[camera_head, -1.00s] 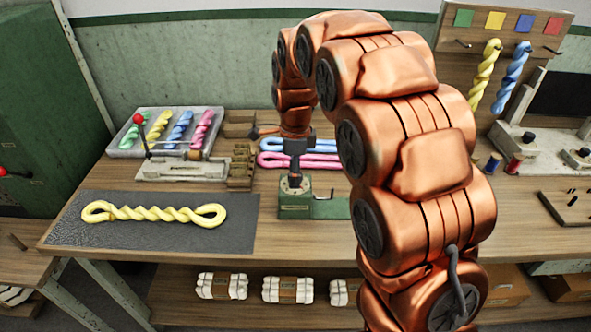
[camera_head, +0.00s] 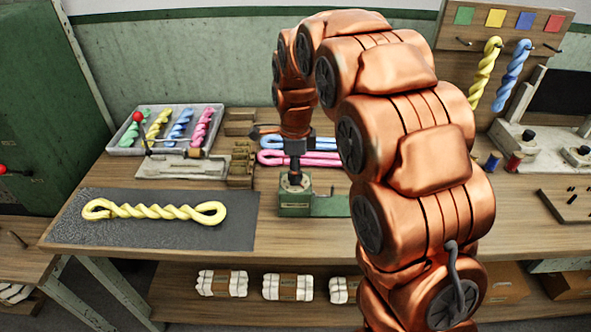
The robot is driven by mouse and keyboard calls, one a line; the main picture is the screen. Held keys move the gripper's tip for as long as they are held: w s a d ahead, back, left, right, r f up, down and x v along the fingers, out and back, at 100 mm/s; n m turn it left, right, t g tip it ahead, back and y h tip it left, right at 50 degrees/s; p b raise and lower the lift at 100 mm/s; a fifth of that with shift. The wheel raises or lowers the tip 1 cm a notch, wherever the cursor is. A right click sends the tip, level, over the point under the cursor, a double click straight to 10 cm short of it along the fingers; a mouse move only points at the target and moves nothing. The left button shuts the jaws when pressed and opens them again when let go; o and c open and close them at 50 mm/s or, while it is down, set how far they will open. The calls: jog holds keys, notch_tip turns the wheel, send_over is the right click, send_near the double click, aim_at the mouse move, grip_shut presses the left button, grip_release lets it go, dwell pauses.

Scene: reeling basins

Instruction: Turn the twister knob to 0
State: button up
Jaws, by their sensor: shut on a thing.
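The green twister (camera_head: 294,205) stands on the workbench, below the middle of the picture. Its knob is on top, mostly hidden by my gripper. My gripper (camera_head: 295,176) points straight down over the left part of the twister and is shut on the knob. The knob's pointer and any scale marks are too small or covered, so its setting cannot be read.
A twisted yellow skein (camera_head: 155,211) lies on a dark mat (camera_head: 237,233) to the left. Blue and pink skeins (camera_head: 325,158) lie just behind the twister. A lever device (camera_head: 182,167) and wooden blocks (camera_head: 241,165) stand left of my gripper. A tray (camera_head: 208,112) of coloured skeins is behind.

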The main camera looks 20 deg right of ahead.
jog(key=shift+f+n+b, duration=0.1)
jog(key=shift+n+b, duration=0.3)
jog(key=shift+f+n+b, duration=0.1)
jog(key=shift+n+b, duration=0.75)
jog(key=shift+n, duration=0.15)
jog(key=n+b, duration=0.1)
jog(key=n, duration=0.1)
jog(key=shift+n+b, duration=0.3)
jog(key=shift+b, duration=0.05)
jog(key=n+b, duration=0.2)
jog(key=n, duration=0.1)
jog(key=shift+n, duration=0.3)
jog(key=n+b, duration=0.1)
jog(key=n, duration=0.3)
jog(key=shift+n+b, duration=0.3)
jog(key=n+b, duration=0.1)
jog(key=n, duration=0.5)
jog(key=shift+r, duration=0.2)
jog(key=n, duration=0.4)
jog(key=shift+b, duration=0.3)
jog(key=shift+n, duration=1.6)
